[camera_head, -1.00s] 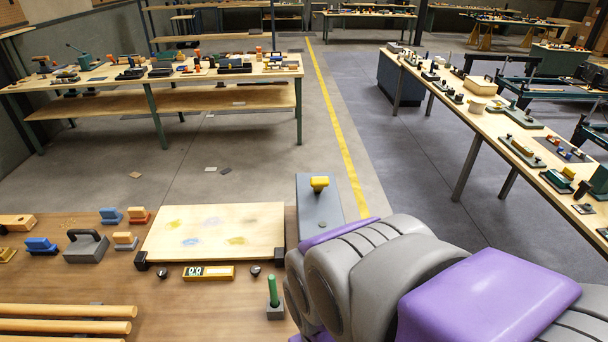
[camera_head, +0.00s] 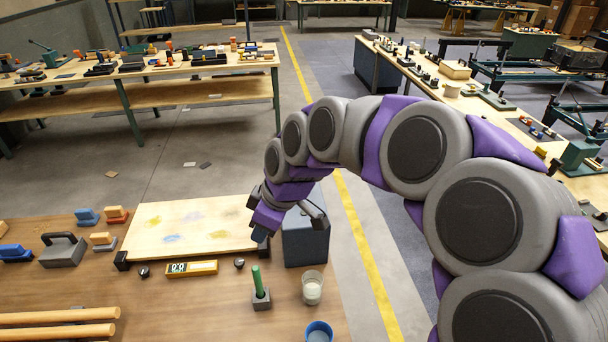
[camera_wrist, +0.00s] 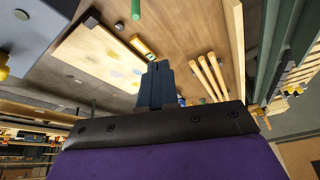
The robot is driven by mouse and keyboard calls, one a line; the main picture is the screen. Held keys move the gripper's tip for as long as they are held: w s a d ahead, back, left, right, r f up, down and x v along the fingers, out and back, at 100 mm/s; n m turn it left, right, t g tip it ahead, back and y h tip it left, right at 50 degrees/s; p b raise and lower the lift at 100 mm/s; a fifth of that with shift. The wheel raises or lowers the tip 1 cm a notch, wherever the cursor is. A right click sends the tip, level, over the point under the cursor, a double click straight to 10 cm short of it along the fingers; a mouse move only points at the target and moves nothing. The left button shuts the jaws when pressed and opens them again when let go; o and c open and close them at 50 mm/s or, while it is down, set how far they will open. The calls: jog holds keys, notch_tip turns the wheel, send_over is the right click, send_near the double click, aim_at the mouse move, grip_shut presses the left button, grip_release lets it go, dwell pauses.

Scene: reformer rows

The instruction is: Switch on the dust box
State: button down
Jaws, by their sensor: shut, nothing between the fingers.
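The dust box, a blue-grey box (camera_head: 305,243), stands at the right edge of the near bench, beside a pale board. My gripper (camera_head: 259,234) is at the box's left side in the head view, pointing down over the board's right edge. It hides part of the box's top. In the wrist view my fingers (camera_wrist: 157,84) are shut together and empty, apart from the box. The grey box (camera_wrist: 45,30) fills that view's upper left corner, with a yellow knob (camera_wrist: 4,72) at the frame edge. The knob is hidden in the head view.
The pale board (camera_head: 185,228) has coloured smudges. A yellow meter (camera_head: 191,268), a green stick in a holder (camera_head: 259,285), a glass (camera_head: 312,288) and a blue cup (camera_head: 319,331) stand nearby. Wooden rods (camera_head: 55,318) lie front left.

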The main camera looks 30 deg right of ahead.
jog(key=w+d+f+n+t, duration=0.1)
jog(key=w+d, duration=0.3)
jog(key=d, duration=0.4)
jog(key=w+d+f+n+t, duration=0.1)
jog(key=w+d+f+t, duration=0.1)
jog(key=w+d, duration=0.3)
jog(key=w+d+f+n+t+h, duration=0.1)
jog(key=w+d, duration=0.4)
jog(key=d, duration=0.6)
jog(key=shift+d+f+t, duration=0.25)
jog(key=shift+d+t, duration=0.05)
jog(key=shift+t, duration=0.1)
jog(key=shift+a+f, duration=0.1)
jog(key=b+x, duration=0.1)
jog(key=x, duration=0.9)
jog(key=shift+f+b, duration=0.1)
jog(key=shift+b, duration=0.3)
jog(key=shift+w+d+r, duration=0.15)
jog(key=shift+w+d, duration=0.1)
jog(key=shift+w, duration=0.15)
jog(key=shift+w+d+r, duration=0.15)
jog(key=shift+w+d, duration=0.05)
jog(key=shift+w, duration=0.25)
jog(key=shift+w+d+r, duration=0.1)
jog(key=shift+w+d, duration=0.1)
jog(key=shift+w, duration=0.25)
jog(key=shift+w+d+r, duration=0.15)
jog(key=shift+w, duration=0.35)
jog(key=shift+r, duration=0.15)
